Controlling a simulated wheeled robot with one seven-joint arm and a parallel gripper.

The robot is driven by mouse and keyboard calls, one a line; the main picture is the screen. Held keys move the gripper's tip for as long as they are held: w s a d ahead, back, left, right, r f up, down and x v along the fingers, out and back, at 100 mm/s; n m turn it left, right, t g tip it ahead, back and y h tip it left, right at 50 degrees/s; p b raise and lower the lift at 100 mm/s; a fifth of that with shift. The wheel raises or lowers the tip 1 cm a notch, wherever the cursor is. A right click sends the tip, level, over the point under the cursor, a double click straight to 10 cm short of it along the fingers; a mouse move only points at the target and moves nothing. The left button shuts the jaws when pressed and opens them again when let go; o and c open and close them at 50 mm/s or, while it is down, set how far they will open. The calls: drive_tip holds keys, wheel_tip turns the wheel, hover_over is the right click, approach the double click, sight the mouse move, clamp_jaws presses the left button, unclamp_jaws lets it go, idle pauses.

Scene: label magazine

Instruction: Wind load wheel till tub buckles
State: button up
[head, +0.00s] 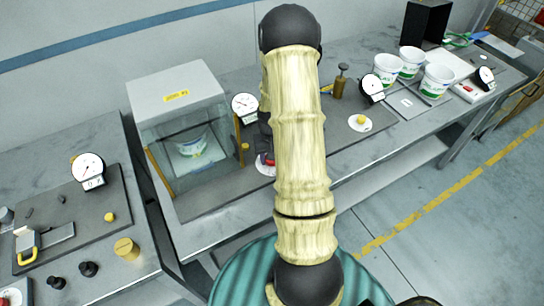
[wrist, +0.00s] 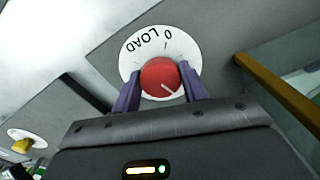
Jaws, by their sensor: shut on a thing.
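The load wheel is a red knob (wrist: 160,76) with a white pointer line, on a white round dial plate (wrist: 130,58) marked "LOAD" and "0". In the wrist view the two purple fingers of my gripper (wrist: 160,88) are shut on the knob, one on each side. In the head view my arm covers most of the wheel, and only a bit of red (head: 267,159) shows. The tub (head: 192,145), white with a green print, stands inside the clear-walled press box (head: 175,90). I see no clear buckle in it at this size.
A dial gauge (head: 244,104) stands beside the box. Several white tubs (head: 387,67) stand at the back right. A left bench (head: 100,130) carries another gauge (head: 88,169), a padlock-like yellow part and black knobs. Floor is free at the right.

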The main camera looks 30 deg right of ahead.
drive_tip(key=o, duration=1)
wheel_tip(320, 180, up, 17)
drive_tip(key=b, duration=0.2)
drive_tip(key=shift+r, duration=0.2)
